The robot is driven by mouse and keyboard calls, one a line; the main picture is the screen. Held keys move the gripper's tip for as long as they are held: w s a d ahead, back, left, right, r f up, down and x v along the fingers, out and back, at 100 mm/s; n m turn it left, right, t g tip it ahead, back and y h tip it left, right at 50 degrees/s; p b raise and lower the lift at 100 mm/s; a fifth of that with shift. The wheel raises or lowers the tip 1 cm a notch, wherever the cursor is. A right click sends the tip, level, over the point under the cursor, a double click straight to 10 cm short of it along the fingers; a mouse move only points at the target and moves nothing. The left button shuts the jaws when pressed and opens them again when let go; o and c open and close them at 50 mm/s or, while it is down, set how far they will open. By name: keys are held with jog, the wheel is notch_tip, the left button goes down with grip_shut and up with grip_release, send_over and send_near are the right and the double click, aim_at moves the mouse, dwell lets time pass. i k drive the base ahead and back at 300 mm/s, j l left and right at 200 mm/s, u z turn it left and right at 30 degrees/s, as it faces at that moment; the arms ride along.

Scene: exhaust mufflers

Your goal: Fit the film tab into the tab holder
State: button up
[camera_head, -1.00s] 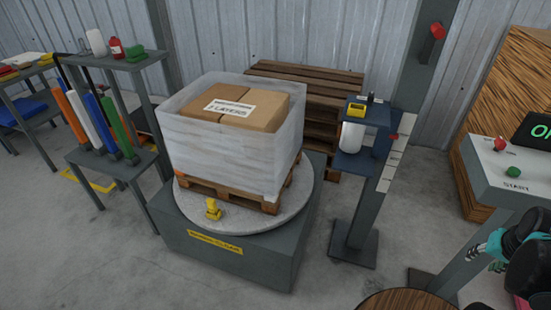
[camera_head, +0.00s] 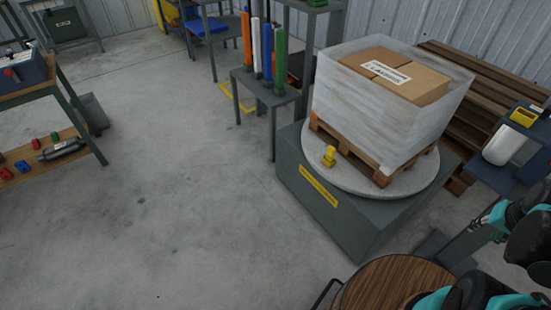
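A wrapped pallet load (camera_head: 385,110) of cardboard boxes stands on a round turntable (camera_head: 300,158). A small yellow piece (camera_head: 329,156) sits on the turntable's near rim, in front of the pallet; it may be the tab holder, but I cannot tell. I cannot pick out the film tab in this view. My black and teal arm shows at the lower right. What looks like my gripper (camera_head: 488,220) is at the right, in front of the wrapping machine and clear of the turntable. Its fingers are too small to judge.
A round wooden top (camera_head: 390,285) is at the bottom, near my arm. A film carriage with a white roll (camera_head: 505,145) stands at the right. A rack of coloured tubes (camera_head: 267,55) is behind the turntable. A workbench (camera_head: 60,85) is at the left. The floor between is clear.

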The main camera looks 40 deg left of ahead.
aim_at(494, 170)
jog(key=u, duration=1.2)
jog(key=z, duration=1.35)
jog(key=u, duration=1.35)
jog(key=j+z, duration=0.25)
jog(key=j, duration=0.35)
jog(key=j+z, duration=0.25)
jog(key=j, duration=0.35)
